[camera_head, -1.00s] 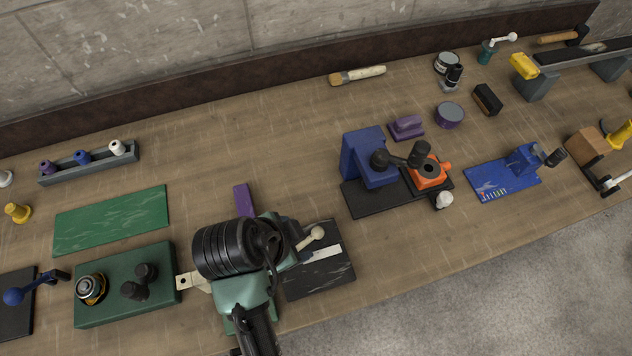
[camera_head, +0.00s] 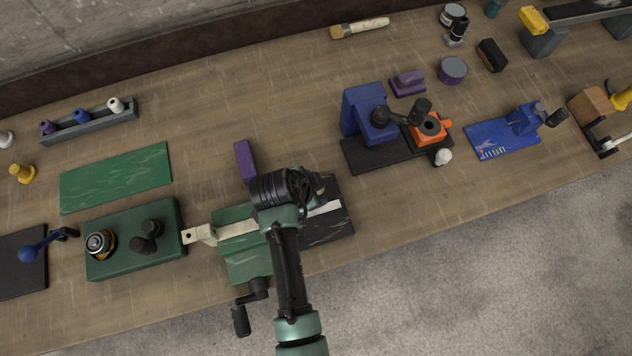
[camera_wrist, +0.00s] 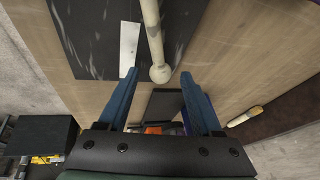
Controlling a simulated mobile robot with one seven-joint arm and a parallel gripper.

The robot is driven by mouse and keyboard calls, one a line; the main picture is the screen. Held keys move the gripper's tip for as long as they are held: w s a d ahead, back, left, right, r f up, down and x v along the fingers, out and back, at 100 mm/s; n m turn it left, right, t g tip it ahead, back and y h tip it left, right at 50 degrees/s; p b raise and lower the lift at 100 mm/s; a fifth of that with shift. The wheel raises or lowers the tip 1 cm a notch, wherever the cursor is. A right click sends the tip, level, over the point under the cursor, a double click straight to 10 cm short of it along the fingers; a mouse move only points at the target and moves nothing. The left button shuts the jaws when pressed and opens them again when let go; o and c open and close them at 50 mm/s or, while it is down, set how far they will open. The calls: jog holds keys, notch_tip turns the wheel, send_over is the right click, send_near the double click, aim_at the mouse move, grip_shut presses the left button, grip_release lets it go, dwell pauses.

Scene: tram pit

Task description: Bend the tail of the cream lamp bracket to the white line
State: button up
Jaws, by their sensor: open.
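The cream lamp bracket (camera_head: 201,235) is seated in a green vise (camera_head: 248,264), its flat holed end sticking out to the left. In the wrist view its tail is a cream rod with a ball end (camera_wrist: 160,73). The white line (camera_wrist: 129,47) lies on a black plate (camera_wrist: 85,38), left of the rod and apart from the ball; it also shows in the head view (camera_head: 325,208). My gripper (camera_wrist: 160,76) is open, its blue fingers on either side of the ball in the picture; I cannot tell the depth. My arm hides the tail in the head view.
A purple block (camera_head: 245,161) lies behind the vise. A green base with black knobs (camera_head: 135,240) stands left of the bracket. A blue and orange fixture (camera_head: 370,130) stands to the right. The vise's black crank (camera_head: 241,318) hangs over the front edge.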

jog(key=shift+w+d+f, duration=0.1)
jog(key=shift+w+f, duration=0.1)
jog(key=shift+f, duration=0.2)
grip_shut()
dwell(1.3)
